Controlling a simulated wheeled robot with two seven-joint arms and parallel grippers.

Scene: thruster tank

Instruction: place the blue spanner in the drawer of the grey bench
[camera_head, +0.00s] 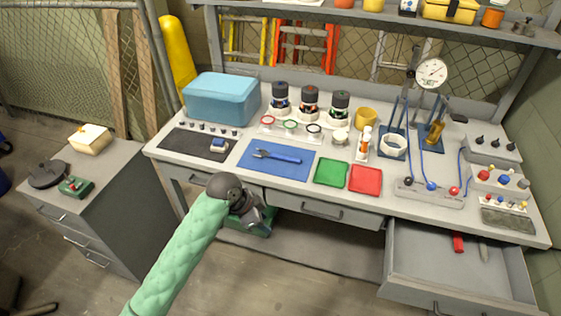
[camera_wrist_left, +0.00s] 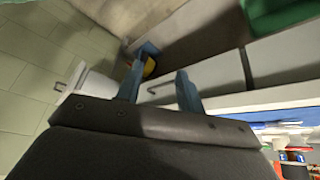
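The blue spanner (camera_head: 276,156) lies flat on a blue mat (camera_head: 290,171) in the middle of the grey bench (camera_head: 235,172). The bench's right drawer (camera_head: 460,290) is pulled out; a red-handled tool (camera_head: 458,242) and a thin grey item (camera_head: 483,250) lie towards its back. My left gripper (camera_head: 260,222) is in front of the bench's front edge, below and left of the spanner and apart from it. In the left wrist view its two fingers (camera_wrist_left: 158,88) stand apart with nothing between them. My right gripper is not in view.
Green (camera_head: 331,172) and red (camera_head: 365,179) trays sit right of the mat. A blue toolbox (camera_head: 222,98), bottles, rings and a dial gauge (camera_head: 431,73) fill the bench's back. A grey cabinet (camera_head: 95,190) stands at left. The open drawer's front floor is mostly free.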

